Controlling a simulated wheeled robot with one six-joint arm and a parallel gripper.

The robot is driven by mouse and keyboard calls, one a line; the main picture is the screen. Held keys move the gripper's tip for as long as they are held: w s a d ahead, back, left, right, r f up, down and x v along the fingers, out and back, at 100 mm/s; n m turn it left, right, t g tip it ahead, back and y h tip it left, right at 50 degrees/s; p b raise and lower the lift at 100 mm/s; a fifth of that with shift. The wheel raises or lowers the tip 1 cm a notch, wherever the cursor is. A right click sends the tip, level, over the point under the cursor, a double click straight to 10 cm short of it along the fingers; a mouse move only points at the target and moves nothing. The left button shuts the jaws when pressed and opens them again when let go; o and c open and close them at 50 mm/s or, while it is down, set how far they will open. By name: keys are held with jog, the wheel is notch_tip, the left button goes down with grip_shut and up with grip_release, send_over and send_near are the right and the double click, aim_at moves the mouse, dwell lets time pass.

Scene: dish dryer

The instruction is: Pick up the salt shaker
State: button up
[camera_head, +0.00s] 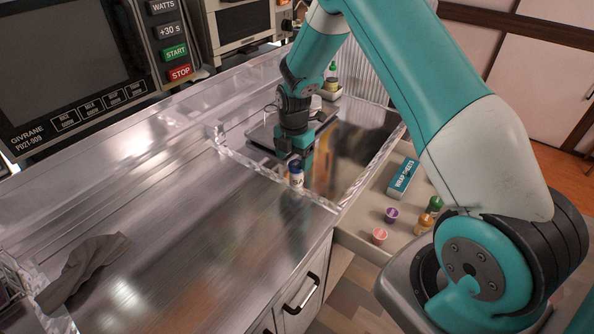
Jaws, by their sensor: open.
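A small shaker (296,176), white and blue with a dark top, stands on the metal counter near the front edge of the sunken basin. It looks like the salt shaker, but its label is too small to read. The fingers are at or just behind the shaker's top. I cannot tell whether they are around it or touching it.
A drawer (362,222) at right holds a wrap sheets box (403,178), small cups (379,235) and bottles. A grey cloth (85,268) lies at left. The counter's middle is clear.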

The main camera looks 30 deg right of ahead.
aim_at(296, 173)
jog(key=f, duration=0.2)
jog(key=f+p, duration=0.2)
jog(key=f, duration=0.1)
jog(key=shift+s+f, duration=0.3)
jog(key=shift+s, duration=0.05)
jog(key=c, duration=1)
